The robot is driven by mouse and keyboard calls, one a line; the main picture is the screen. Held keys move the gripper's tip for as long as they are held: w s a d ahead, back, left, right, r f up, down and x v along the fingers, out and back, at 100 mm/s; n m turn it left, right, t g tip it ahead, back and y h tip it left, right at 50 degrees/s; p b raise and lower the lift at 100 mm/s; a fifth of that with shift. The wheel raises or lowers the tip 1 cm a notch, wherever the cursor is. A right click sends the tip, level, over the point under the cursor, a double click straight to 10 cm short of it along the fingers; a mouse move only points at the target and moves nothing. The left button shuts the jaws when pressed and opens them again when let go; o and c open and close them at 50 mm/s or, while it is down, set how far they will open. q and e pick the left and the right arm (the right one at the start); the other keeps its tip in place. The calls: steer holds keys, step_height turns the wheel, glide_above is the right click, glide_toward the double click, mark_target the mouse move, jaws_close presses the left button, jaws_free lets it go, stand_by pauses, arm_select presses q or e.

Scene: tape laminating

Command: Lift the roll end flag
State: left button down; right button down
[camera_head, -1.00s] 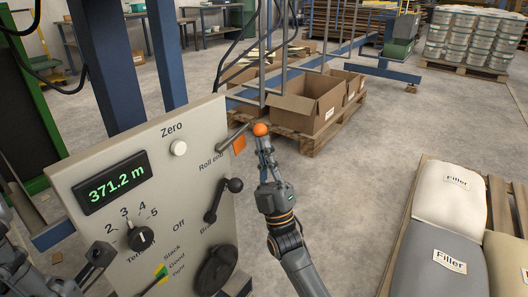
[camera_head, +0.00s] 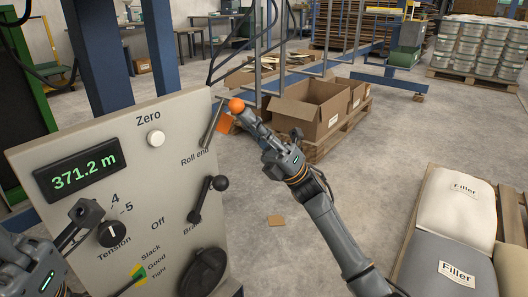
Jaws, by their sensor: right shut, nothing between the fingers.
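The control panel (camera_head: 120,180) stands at the left. Its roll end flag is a grey rod (camera_head: 210,128) with an orange plate (camera_head: 226,123), pointing steeply up beside the "Roll end" label. An orange ball (camera_head: 236,105) shows near the rod's top, at the tip of my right gripper (camera_head: 246,116). The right fingers are shut with nothing between them, beside the ball; I cannot tell whether they touch it. My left gripper (camera_head: 86,215) is partly in view at the lower left, in front of the panel near the Tension knob (camera_head: 112,234); its fingers are unclear.
The panel also carries a display (camera_head: 76,175) reading 371.2 m, a white Zero button (camera_head: 155,138), a brake lever (camera_head: 208,197) and a dark round knob (camera_head: 203,272). Open cardboard boxes (camera_head: 305,120) stand on a pallet behind. Filler sacks (camera_head: 456,200) lie at the right. Floor between is mostly clear.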

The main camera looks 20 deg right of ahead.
mark_target(237, 112)
steer(key=n+g, duration=0.1)
steer(key=n+g+h, duration=0.1)
steer(key=r+n+g, duration=0.1)
steer(key=shift+s+a+r+n+g, duration=0.1)
steer(key=shift+s+a+n+g, duration=0.1)
steer(key=shift+a+n+g, duration=0.1)
steer(key=n+g+h, duration=0.1)
steer(key=a+r+n+g+h, duration=0.1)
steer(key=s+r+n+g+h, duration=0.1)
steer(key=n+h, duration=0.1)
steer(key=shift+a, duration=0.25)
steer(key=shift+s+a+n+h, duration=0.2)
steer(key=shift+n+h, duration=0.2)
steer(key=shift+s+a+r+n+g+h, duration=0.1)
steer(key=shift+s+a+n+g+h, duration=0.1)
steer(key=shift+n+g+h, duration=0.15)
